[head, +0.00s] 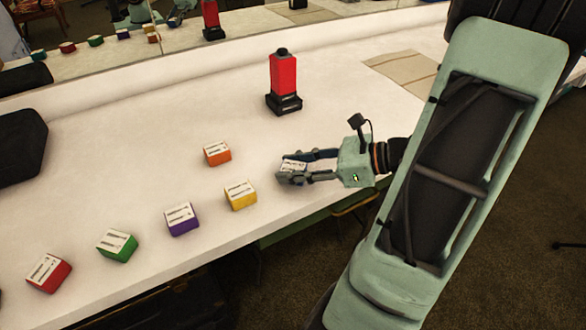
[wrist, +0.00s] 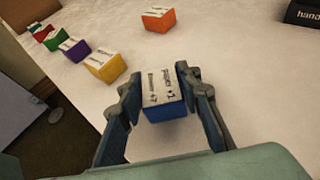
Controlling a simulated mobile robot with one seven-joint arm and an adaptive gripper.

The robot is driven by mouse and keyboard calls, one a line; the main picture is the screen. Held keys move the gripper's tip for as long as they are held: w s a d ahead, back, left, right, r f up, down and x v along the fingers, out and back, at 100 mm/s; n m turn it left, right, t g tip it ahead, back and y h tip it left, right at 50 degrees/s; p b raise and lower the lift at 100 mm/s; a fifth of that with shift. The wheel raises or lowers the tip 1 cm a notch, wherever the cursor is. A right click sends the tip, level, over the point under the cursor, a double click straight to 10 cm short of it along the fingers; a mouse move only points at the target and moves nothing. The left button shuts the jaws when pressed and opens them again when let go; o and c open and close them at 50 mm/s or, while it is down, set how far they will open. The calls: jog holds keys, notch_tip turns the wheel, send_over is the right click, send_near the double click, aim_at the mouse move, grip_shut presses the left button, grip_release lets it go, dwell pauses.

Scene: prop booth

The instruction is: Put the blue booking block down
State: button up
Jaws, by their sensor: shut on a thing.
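The blue booking block (wrist: 164,111) has a white labelled top and blue sides. My gripper (wrist: 157,95) is shut on it, with one finger on each side. In the head view the block's white top (head: 293,165) shows between the fingers of my gripper (head: 291,170), close to the table's front edge; its blue sides are mostly hidden there. Whether the block touches the table or is held just above it, I cannot tell.
On the white table (head: 180,130) a yellow block (head: 241,195), purple block (head: 181,220), green block (head: 117,246) and red block (head: 48,273) form a row. An orange block (head: 217,153) sits behind the yellow one. A red device on a black base (head: 284,84) stands farther back.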

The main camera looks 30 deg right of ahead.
jog(key=shift+f, duration=0.2)
jog(key=o, duration=1.2)
jog(key=shift+r, duration=0.1)
jog(key=shift+c, duration=0.2)
jog(key=shift+r, duration=0.2)
jog(key=p+v, duration=0.3)
jog(key=v, duration=0.9)
jog(key=shift+a+f, duration=0.1)
